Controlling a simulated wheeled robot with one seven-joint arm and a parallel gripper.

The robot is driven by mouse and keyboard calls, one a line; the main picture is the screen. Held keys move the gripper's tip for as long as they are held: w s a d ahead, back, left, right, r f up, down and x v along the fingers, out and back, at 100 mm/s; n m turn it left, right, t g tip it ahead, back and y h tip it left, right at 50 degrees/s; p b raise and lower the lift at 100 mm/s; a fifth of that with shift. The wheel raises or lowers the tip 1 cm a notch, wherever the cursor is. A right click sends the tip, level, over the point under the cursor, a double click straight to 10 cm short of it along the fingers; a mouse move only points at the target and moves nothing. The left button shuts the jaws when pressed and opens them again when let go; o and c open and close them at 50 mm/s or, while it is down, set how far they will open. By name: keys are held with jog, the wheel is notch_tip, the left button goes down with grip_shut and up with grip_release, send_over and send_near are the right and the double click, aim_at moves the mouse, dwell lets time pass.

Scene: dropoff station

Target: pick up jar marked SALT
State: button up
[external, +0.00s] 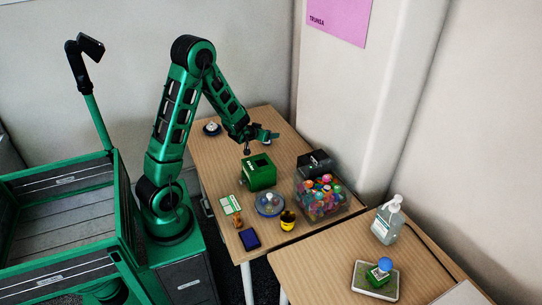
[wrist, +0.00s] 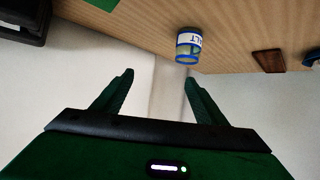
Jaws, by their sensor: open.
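The jar marked SALT (wrist: 188,47) is in the wrist view, near the table edge. It is a clear jar with blue bands and a white label on which only "LT" reads. I cannot make it out in the external view. My gripper (external: 261,142) hangs over the far part of the table, beyond the green box. In the wrist view its two fingers are spread wide with nothing between them (wrist: 158,76). The jar appears past the fingertips, slightly to the right, and apart from them.
A green box (external: 259,178), a black box (external: 315,161) and a clear tub of colourful items (external: 320,202) stand on the wooden table. A yellow-and-black cup (external: 287,221) is nearer. In the wrist view a flat brown block (wrist: 269,60) lies right of the jar, with bare wood between.

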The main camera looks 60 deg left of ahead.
jog(key=a+y, duration=0.2)
jog(key=a, duration=0.4)
jog(key=shift+n+t, duration=0.3)
jog(key=shift+t, duration=0.1)
notch_tip(320, 180, down, 9)
jog(key=shift+s+a+r, duration=0.1)
jog(key=shift+s, duration=0.05)
jog(key=shift+x, duration=3.45)
jog(key=c, duration=1.2)
